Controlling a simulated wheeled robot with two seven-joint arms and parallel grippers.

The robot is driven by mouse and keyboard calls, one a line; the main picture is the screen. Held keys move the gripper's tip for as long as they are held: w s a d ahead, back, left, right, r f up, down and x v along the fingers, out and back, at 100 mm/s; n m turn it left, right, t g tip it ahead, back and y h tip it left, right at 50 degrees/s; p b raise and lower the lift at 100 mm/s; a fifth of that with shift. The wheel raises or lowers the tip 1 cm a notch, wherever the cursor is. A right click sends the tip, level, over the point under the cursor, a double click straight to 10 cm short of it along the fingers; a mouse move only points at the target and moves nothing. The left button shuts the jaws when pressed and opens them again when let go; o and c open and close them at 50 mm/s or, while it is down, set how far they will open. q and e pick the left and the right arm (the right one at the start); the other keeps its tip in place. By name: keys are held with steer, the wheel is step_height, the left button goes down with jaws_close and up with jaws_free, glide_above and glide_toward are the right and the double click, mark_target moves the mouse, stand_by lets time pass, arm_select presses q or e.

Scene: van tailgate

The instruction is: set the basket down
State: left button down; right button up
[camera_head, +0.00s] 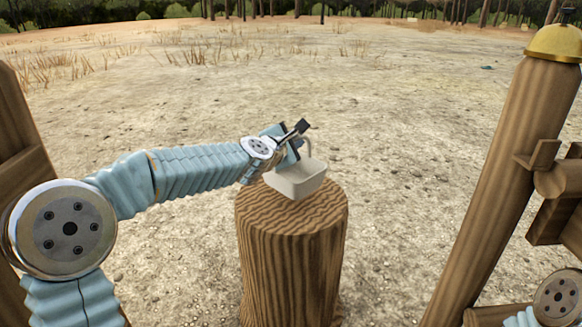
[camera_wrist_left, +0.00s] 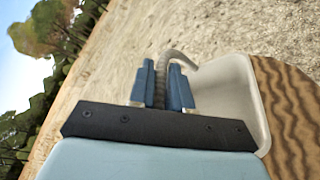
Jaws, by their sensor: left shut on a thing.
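A small pale grey basket (camera_head: 298,180) with an arched handle (camera_head: 306,150) is at the top of a wooden stump (camera_head: 292,250). It looks level, and its base appears to be on or just above the stump's top; I cannot tell which. My left gripper (camera_head: 298,140) is shut on the basket's handle. In the left wrist view the two blue fingers (camera_wrist_left: 168,85) close around the grey handle (camera_wrist_left: 178,57), and the basket's inside (camera_wrist_left: 228,95) looks empty where it shows. My right gripper is not in view; only part of my right arm shows at the lower right.
The stump's wavy-grained top shows beside the basket in the left wrist view (camera_wrist_left: 285,110). A leaning wooden post (camera_head: 510,170) with a brass-coloured cap (camera_head: 555,42) stands at the right. Another wooden piece (camera_head: 15,140) stands at the left edge. Open sandy ground (camera_head: 400,130) lies around the stump.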

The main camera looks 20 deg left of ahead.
arm_select(q)
steer(key=f+b, duration=0.1)
steer(key=f, duration=0.2)
steer(key=w+a+f+b, duration=0.1)
steer(key=shift+f+b, duration=0.3)
steer(key=shift+f, duration=0.1)
steer(key=c, duration=1)
jaws_free()
steer(key=shift+c, duration=0.2)
steer(key=b+v, duration=0.3)
steer(key=v, duration=0.9)
